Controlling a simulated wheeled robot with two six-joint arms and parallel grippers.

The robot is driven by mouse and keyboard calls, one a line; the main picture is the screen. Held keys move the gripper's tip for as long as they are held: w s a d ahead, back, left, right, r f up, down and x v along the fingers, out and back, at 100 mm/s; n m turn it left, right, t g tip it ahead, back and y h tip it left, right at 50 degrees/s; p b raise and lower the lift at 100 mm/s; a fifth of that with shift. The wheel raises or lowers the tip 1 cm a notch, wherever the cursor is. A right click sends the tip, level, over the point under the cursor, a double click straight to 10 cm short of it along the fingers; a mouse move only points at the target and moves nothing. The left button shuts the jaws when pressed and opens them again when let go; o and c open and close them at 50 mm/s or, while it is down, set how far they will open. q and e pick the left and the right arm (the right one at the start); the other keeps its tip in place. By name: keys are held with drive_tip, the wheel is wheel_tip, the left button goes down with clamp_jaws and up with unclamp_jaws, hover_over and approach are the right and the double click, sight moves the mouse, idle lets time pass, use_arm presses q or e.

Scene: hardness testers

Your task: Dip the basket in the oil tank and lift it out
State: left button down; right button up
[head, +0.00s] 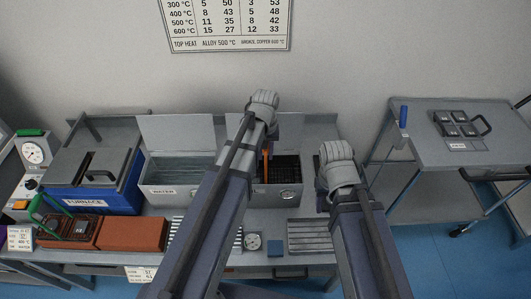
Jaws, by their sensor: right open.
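The oil tank (288,196) is the right one of two open grey tanks on the bench, with its lid raised behind it. A dark mesh, perhaps the basket (287,168), shows inside it. An upright orange piece (266,165), perhaps a handle, stands at the tank's left part, beside my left arm. My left gripper (269,146) is over the tank, mostly hidden by its own arm; I cannot tell whether it holds the orange piece. My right gripper (321,192) is open and empty, low beside the tank's right end and partly hidden by its wrist.
The water tank (160,189) and blue furnace (92,198) stand to the left. Slatted racks (309,236) and a round dial (253,241) lie in front. A side cart (425,150) bears dark blocks (458,124).

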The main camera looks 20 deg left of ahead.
drive_tip(key=shift+f+b, duration=0.8)
drive_tip(key=shift+f, duration=0.1)
drive_tip(key=shift+r, duration=0.15)
drive_tip(key=shift+r+p, duration=0.8)
drive_tip(key=shift+p, duration=0.15)
drive_tip(key=shift+f, duration=0.15)
drive_tip(key=shift+f+b, duration=0.8)
drive_tip(key=shift+b, duration=0.15)
drive_tip(key=shift+r, duration=0.15)
